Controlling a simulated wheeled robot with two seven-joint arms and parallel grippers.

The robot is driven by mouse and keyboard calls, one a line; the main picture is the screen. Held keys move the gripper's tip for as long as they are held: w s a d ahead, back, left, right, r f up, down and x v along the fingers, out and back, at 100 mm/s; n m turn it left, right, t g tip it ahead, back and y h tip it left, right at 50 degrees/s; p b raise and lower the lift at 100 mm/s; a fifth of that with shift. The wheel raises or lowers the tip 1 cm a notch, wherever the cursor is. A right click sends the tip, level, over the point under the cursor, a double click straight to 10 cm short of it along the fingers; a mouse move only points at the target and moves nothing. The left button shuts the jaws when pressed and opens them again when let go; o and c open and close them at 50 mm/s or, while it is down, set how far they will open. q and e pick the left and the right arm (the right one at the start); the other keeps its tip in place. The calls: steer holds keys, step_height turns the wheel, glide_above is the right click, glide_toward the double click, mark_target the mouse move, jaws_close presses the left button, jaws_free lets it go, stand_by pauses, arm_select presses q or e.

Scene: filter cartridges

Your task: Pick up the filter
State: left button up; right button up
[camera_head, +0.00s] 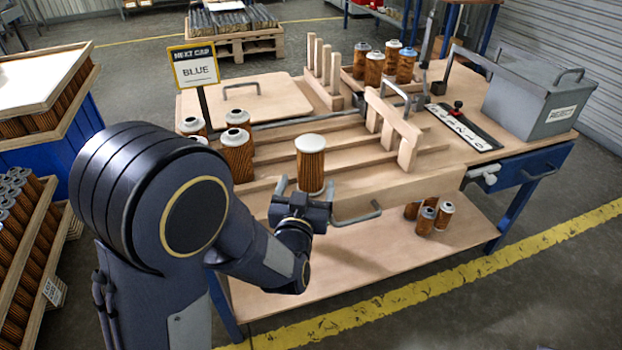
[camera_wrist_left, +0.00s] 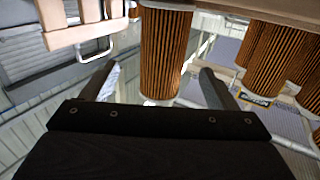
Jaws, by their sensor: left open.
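A filter (camera_head: 311,163) with brown pleated sides and a pale cap stands upright near the front of the wooden workbench (camera_head: 350,188). My left gripper (camera_head: 303,190) is open just in front of it, low by its base. In the left wrist view this filter (camera_wrist_left: 164,55) appears beyond and between the two spread fingers (camera_wrist_left: 152,84). I cannot tell whether either finger touches it. Several other filters (camera_head: 236,150) stand at the left of the bench, and some show at the right of the wrist view (camera_wrist_left: 267,60). My right gripper is not in view.
A sign reading "BLUE" (camera_head: 195,68) stands behind the left filters. A wooden rack (camera_head: 393,125) and a grey reject box (camera_head: 540,98) are to the right. More filters (camera_head: 375,66) stand at the back. The lower shelf (camera_head: 350,262) holds a few filters.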

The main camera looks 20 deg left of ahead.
mark_target(311, 166)
arm_select(q)
steer(key=shift+w, duration=0.4)
steer(key=w, duration=0.4)
steer(key=w+a, duration=0.1)
steer(key=w, duration=0.1)
steer(key=shift+w+f+b, duration=0.2)
steer(key=shift+w+b, duration=0.1)
steer(key=shift+w, duration=0.1)
steer(key=shift+c, duration=0.4)
steer(key=c, duration=1)
steer(key=shift+c, duration=0.2)
